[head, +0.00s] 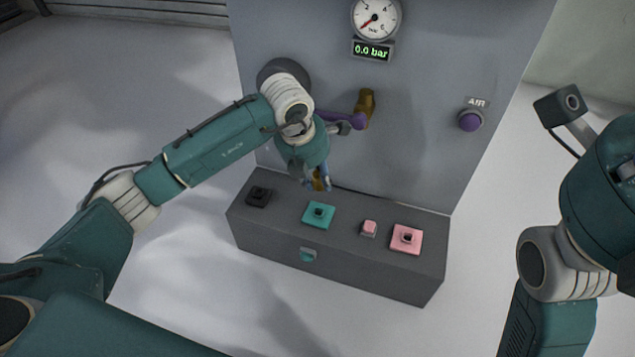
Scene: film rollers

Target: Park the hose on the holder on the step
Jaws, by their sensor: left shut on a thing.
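My left gripper (319,186) points down just above the back part of the dark grey step (280,228). The rest of the hose cannot be made out. On the step's top stand a black block (258,196), a teal block (319,214), a small pink block (369,228) and a larger pink block (407,239) with a dark centre. I cannot tell which is the holder. My right gripper is out of view.
A grey upright panel (420,130) stands behind the step. It carries a gauge (376,17), a "0.0 bar" readout (371,50), a brass fitting (365,103) beside a purple lever (341,118), and a purple AIR button (470,120). The floor in front is clear.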

